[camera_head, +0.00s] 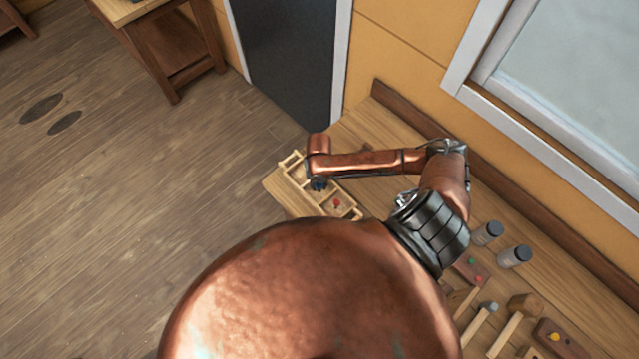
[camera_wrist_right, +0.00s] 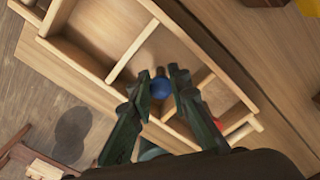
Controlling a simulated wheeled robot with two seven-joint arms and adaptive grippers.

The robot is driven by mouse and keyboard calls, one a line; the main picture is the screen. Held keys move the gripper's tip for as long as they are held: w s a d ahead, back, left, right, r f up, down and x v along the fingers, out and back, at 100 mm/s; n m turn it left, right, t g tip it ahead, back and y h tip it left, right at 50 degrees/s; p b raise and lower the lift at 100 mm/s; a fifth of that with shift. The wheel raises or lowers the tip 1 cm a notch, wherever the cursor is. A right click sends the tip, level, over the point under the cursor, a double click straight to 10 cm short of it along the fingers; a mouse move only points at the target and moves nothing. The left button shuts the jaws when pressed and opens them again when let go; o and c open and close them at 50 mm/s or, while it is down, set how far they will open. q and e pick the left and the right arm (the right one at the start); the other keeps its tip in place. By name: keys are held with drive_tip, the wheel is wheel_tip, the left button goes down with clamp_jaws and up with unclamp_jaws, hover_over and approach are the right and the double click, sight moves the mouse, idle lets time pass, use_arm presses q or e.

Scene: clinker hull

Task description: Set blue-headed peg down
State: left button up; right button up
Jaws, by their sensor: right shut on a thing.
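The blue-headed peg (camera_wrist_right: 160,88) shows its round blue head between the fingertips of my right gripper (camera_wrist_right: 160,84) in the right wrist view. The gripper is shut on it, over a wooden compartment tray. In the head view my right gripper (camera_head: 319,184) is small and dark above the tray (camera_head: 349,212), near the table's left end. The peg's lower part is hidden, and I cannot tell whether it touches the tray floor. My left gripper is not in view.
A red-headed peg (camera_head: 337,203) sits in a neighbouring compartment. Two dark-capped jars (camera_head: 514,256), mallets (camera_head: 508,325) and wooden blocks with coloured dots (camera_head: 560,338) lie further right on the bench. The wall and window edge (camera_head: 540,130) run behind the bench.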

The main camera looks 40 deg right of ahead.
drive_tip(key=o, duration=0.7)
drive_tip(key=shift+f, duration=0.1)
wheel_tip(320, 180, up, 12)
drive_tip(key=shift+r+b, duration=0.15)
drive_tip(key=shift+b, duration=0.35)
